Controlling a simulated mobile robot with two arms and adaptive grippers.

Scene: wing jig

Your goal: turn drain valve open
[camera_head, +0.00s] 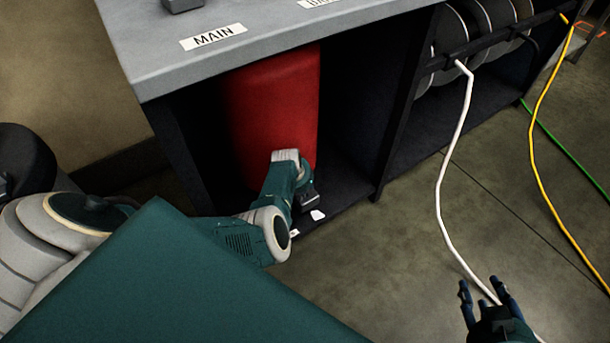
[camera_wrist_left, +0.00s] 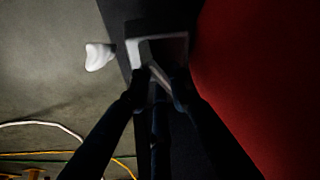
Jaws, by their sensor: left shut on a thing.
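The red tank (camera_head: 270,110) stands in the open compartment under the bench. It also fills the right side of the left wrist view (camera_wrist_left: 265,70). My left gripper (camera_head: 308,199) is low in front of the tank. In the left wrist view its fingers (camera_wrist_left: 157,82) are shut on a small grey lever-like part, which looks like the drain valve (camera_wrist_left: 155,62). The fingers partly hide it, so its turn angle is unclear. A small white piece (camera_wrist_left: 98,56) sits beside it.
The grey bench top (camera_head: 240,55) carries a "MAIN" label (camera_head: 213,37). Cable reels (camera_head: 455,40) hang at the right. White (camera_head: 452,160), yellow (camera_head: 538,120) and green cables (camera_head: 565,150) trail over the floor.

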